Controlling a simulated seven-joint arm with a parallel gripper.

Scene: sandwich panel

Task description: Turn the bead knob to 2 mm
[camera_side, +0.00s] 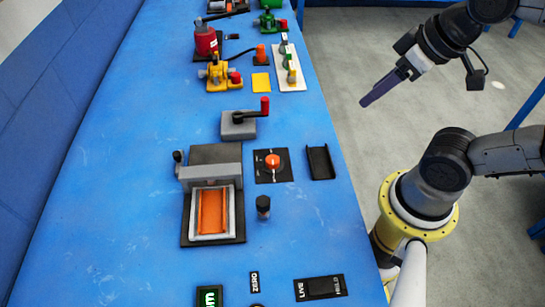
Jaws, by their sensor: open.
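A round orange-red knob (272,161) sits on a square black plate (272,175) near the middle of the blue bench. It looks like the bead knob. The plate has pale marks around the knob, too small to read, so I cannot tell its setting. My gripper (366,102) has purple fingers. It is open and empty, raised over the floor off the bench's right edge, well apart from the knob and up and right of it.
A black channel-shaped holder (320,163) lies right of the knob. A grey block with a red-tipped lever (240,124) stands behind it. A press with an orange tray (212,210) is at left. A small dark post (263,206) stands in front.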

